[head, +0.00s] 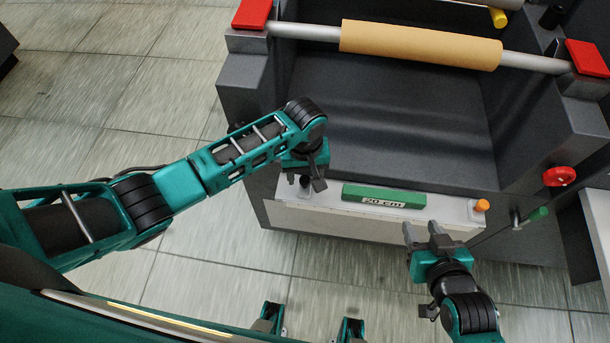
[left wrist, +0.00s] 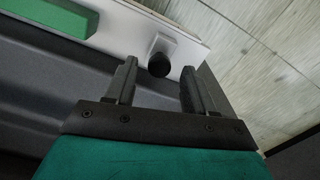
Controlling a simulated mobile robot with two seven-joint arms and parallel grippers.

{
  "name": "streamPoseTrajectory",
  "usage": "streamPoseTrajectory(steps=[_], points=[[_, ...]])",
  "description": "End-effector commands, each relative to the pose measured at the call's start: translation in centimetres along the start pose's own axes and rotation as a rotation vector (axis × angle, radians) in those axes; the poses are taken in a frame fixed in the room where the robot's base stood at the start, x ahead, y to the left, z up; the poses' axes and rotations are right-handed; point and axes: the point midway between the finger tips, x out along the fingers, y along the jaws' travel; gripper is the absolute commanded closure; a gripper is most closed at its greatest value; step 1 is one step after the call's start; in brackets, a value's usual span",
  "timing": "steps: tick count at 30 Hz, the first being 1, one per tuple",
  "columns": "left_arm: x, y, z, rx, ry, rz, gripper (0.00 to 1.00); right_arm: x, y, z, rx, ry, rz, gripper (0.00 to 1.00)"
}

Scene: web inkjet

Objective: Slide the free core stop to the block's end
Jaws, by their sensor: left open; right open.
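A green block marked 20 cm (head: 383,195) lies on the pale ledge (head: 335,205) at the machine's front. A small stop with a black knob (head: 305,181) stands at the ledge's left end, apart from the block, partly hidden by my left gripper (head: 305,184). In the left wrist view this stop (left wrist: 158,64) shows between the open, empty fingers (left wrist: 158,70), with the green block (left wrist: 50,16) at upper left. A stop with an orange knob (head: 481,206) stands at the ledge's right end. My right gripper (head: 421,228) is open and empty in front of the ledge's right part.
Behind the ledge is a dark machine tray (head: 400,130). A tan roll (head: 420,45) on a metal shaft spans it between red caps (head: 252,13). Red (head: 559,176) and green (head: 538,214) knobs sit at right.

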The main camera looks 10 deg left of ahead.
Motion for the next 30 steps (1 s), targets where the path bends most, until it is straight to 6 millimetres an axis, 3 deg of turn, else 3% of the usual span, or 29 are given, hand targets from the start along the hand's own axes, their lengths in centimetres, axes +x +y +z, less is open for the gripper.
streamPoseTrajectory(steps=[12, 30], points=[[0.85, 0.06, -0.01, 0.001, 0.001, 0.001, 0.46, 0.15, 0.00, 0.20, 0.000, 0.000, 0.000, 0.56], [0.84, 0.03, -0.01, 0.001, 0.001, 0.001, 1.00, 0.15, 0.00, 0.19, 0.000, 0.000, 0.000, 0.56]])
